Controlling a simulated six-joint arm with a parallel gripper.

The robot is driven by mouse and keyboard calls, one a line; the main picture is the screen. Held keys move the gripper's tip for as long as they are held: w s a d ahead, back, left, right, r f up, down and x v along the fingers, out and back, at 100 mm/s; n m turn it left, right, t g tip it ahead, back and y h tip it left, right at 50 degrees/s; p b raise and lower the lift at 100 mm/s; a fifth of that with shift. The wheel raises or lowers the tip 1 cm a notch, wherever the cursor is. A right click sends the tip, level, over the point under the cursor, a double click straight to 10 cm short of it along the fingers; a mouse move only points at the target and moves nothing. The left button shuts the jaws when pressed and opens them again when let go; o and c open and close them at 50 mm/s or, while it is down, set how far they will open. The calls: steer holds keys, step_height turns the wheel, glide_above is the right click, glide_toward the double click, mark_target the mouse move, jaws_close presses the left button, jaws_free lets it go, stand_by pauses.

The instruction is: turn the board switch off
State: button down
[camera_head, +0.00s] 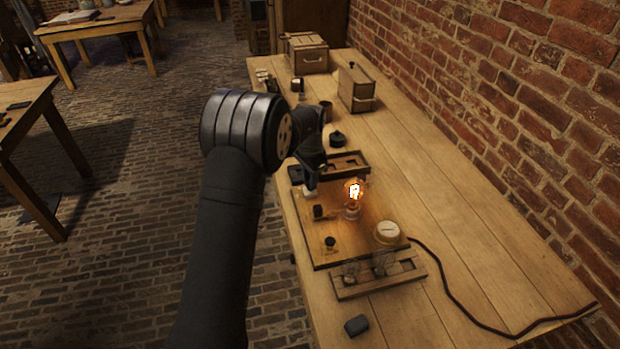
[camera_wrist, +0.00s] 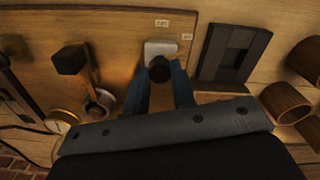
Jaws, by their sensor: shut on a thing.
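The board switch is a dark knob (camera_wrist: 160,69) on a pale plate (camera_wrist: 161,47) in the wrist view. The wooden board (camera_head: 340,238) carries it near its far left corner in the head view, mostly hidden by my gripper (camera_head: 309,188). In the wrist view my gripper (camera_wrist: 164,88) has its two bluish fingers on either side of the knob, shut on it. Two small labels (camera_wrist: 162,23) (camera_wrist: 187,36) lie beside the plate, too small to read surely. The bulb (camera_head: 354,189) on the board glows orange.
A round gauge (camera_head: 387,232) and dark knobs (camera_head: 330,243) stand on the board. Slotted wooden trays (camera_head: 350,156) (camera_head: 415,272) lie at its far and near ends. Wooden boxes (camera_head: 357,88) stand farther back. A cable (camera_head: 447,290) runs right; the table by the brick wall is clear.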

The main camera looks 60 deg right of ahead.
steer(key=shift+n, duration=0.4)
steer(key=n, duration=0.5)
steer(key=shift+n, duration=0.3)
steer(key=n, duration=0.5)
steer(key=shift+r+n, duration=0.1)
steer(key=shift+n, duration=0.3)
steer(key=c, duration=1.2)
jaws_free()
step_height(320, 180, up, 17)
steer(key=shift+r, duration=0.2)
